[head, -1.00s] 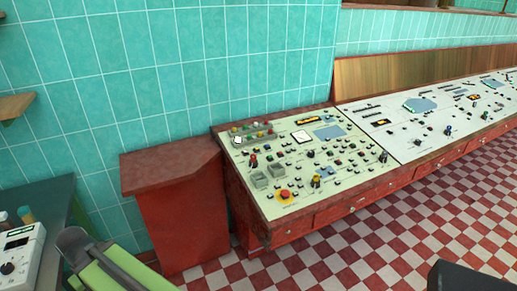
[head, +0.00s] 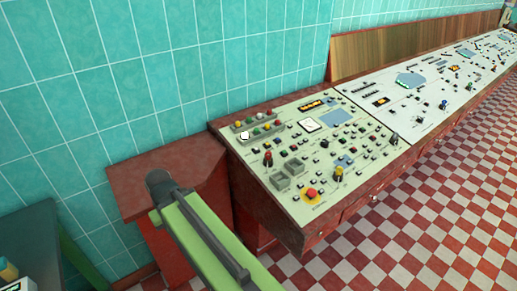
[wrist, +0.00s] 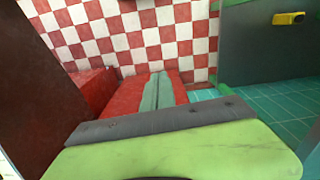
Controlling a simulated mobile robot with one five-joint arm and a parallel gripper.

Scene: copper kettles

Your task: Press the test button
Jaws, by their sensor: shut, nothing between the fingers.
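The pale control panel (head: 297,150) on the red desk carries several small buttons, lamps and knobs. A red mushroom button on a yellow plate (head: 311,193) is at its near front corner. No label is readable, so I cannot tell which control is the test button. My gripper (wrist: 158,78) is shut and empty in the wrist view, its two grey-green fingers side by side. My green arm shows in the head view, with its dark end over the red side block, left of and apart from the panel. The fingers cannot be made out there.
The red side block (head: 170,160) stands between the desk and a dark table (head: 30,240) at the left. A second pale panel (head: 410,85) runs to the right. The tiled wall (head: 150,70) closes off the back. The checkered floor (head: 430,210) in front is clear.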

